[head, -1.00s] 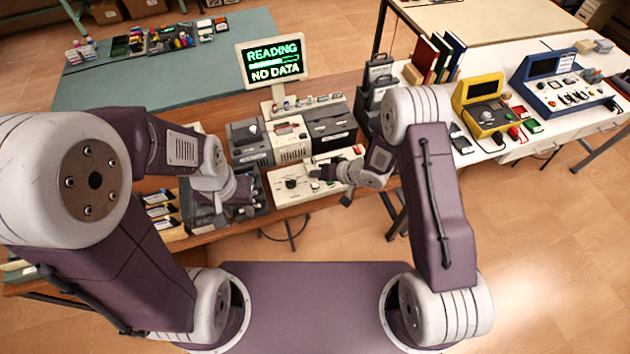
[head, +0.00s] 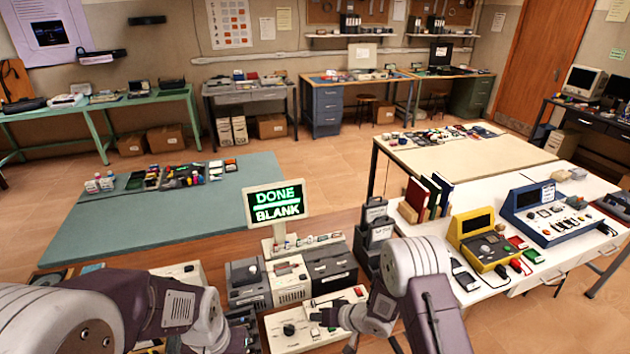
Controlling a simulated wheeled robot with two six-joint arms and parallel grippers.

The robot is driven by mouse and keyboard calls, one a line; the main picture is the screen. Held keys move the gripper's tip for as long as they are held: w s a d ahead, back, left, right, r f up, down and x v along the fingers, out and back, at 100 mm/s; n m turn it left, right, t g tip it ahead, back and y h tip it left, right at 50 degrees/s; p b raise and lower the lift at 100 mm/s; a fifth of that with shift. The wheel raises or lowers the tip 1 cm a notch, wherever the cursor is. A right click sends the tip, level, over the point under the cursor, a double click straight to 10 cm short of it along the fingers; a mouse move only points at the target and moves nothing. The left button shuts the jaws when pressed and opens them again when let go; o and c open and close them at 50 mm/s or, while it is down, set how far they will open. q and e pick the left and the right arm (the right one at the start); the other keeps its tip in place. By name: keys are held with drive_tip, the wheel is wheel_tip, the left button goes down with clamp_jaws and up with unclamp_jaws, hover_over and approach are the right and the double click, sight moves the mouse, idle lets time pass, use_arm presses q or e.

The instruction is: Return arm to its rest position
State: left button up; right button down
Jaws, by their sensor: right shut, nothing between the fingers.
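My right gripper (head: 328,318) is shut and empty, low over the front of a cream control box (head: 290,328) with a black knob. My right arm (head: 420,270) comes up from the bottom of the head view and bends down to it. My left arm (head: 150,310) comes in from the lower left. Its gripper is mostly cut off or hidden at the bottom edge, so its fingers cannot be made out. A screen (head: 276,204) behind the devices reads "DONE BLANK".
Grey and cream devices (head: 292,280) stand close around the right gripper. To the right, a white table (head: 480,200) carries binders (head: 428,194), a yellow device (head: 480,240) and a blue device (head: 555,212). A green table (head: 120,222) is at the left. Open floor lies beyond.

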drive_tip(key=w+d+r+m+t+b, duration=0.1)
drive_tip(key=w+d+r+t, duration=0.15)
drive_tip(key=r, duration=0.35)
drive_tip(key=w+d+r+t+b, duration=0.1)
drive_tip(key=w+r, duration=0.3)
drive_tip(key=r, duration=0.3)
drive_tip(key=s+d+r+m+h+b, duration=0.1)
drive_tip(key=s+d+r+m+h, duration=0.15)
drive_tip(key=d+r+h, duration=0.4)
drive_tip(key=s+d+f+g, duration=0.2)
drive_tip(key=s, duration=0.5)
drive_tip(key=s+d+f+n+g, duration=0.1)
drive_tip(key=s+d+f+g, duration=0.1)
drive_tip(key=s, duration=0.6)
drive_tip(key=s+d+f+g, duration=0.3)
drive_tip(key=s+f+g, duration=0.1)
drive_tip(key=s, duration=0.4)
drive_tip(key=shift+s+f+h, duration=0.2)
drive_tip(key=shift+f+h, duration=0.05)
drive_tip(key=shift+h, duration=0.1)
drive_tip(key=shift+n, duration=0.25)
